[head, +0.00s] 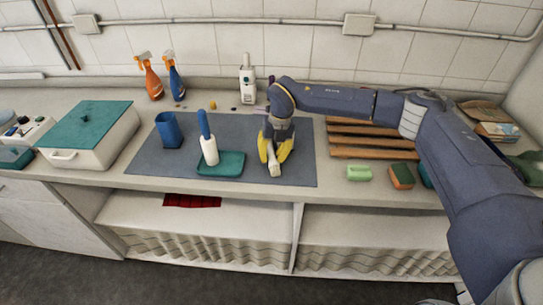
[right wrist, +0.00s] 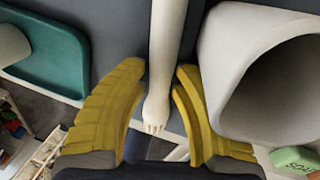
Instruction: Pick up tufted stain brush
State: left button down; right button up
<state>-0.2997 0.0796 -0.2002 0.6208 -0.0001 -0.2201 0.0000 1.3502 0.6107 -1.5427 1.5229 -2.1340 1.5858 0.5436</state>
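A slim cream brush (head: 274,169), which I take to be the tufted stain brush, shows at the front middle of the grey mat. In the right wrist view its pale shaft (right wrist: 166,55) runs down from the top edge to a small toothed or tufted end. My right gripper (head: 275,157), with yellow fingers, points down at it, one finger on each side. In the right wrist view the fingertips (right wrist: 160,68) lie close to the shaft. Whether they press on it is unclear. The gripper hides part of the brush in the head view. My left gripper is not in view.
A pale hollow cylinder (right wrist: 225,75) stands close right of the fingers. Left are a teal tray (head: 232,168), a blue-handled white brush (head: 208,150) and a blue cup (head: 168,130). Right are a wooden rack (head: 350,153), green soap (head: 358,173) and a sponge (head: 402,176).

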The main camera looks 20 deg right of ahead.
grip_shut()
jog(key=shift+r, duration=0.1)
